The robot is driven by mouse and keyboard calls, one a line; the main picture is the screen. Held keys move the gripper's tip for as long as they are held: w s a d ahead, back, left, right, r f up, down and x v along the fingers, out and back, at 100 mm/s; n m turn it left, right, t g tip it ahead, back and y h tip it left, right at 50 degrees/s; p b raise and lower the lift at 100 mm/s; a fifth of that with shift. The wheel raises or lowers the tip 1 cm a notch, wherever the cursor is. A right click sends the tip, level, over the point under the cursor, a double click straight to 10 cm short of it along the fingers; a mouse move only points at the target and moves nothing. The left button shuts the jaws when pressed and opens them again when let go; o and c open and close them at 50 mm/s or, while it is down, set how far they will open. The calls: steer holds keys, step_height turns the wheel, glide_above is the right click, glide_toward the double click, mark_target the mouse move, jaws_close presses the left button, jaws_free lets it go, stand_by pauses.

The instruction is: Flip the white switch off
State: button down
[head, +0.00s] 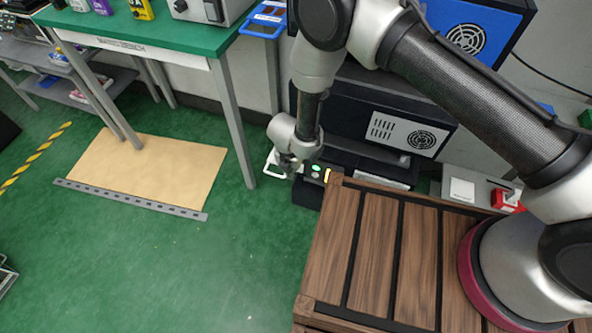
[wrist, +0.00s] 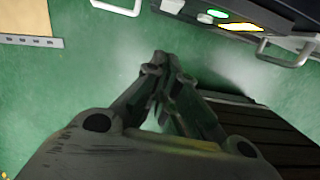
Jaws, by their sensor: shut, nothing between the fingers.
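A white square plate (head: 462,188) on a pale panel behind the wooden crate top, at the right of the head view, looks like the white switch. Its on or off position is too small to tell. My gripper (head: 288,165) hangs beyond the crate's far left corner, well to the left of the plate and apart from it. In the wrist view my gripper (wrist: 163,65) has its fingertips together with nothing between them, over green floor. The white plate does not show in the wrist view.
A red box with a lever (head: 508,200) is right of the plate. A black unit with a green button (head: 316,168) and pale handles is close to my gripper. The wooden crate top (head: 375,250) lies in front.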

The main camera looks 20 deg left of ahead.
steer(key=shift+s, duration=0.25)
steer(key=w+f, duration=0.5)
steer(key=f, duration=0.5)
steer(key=shift+d+f, duration=0.15)
steer(key=shift+w, duration=0.1)
stand_by(0.4)
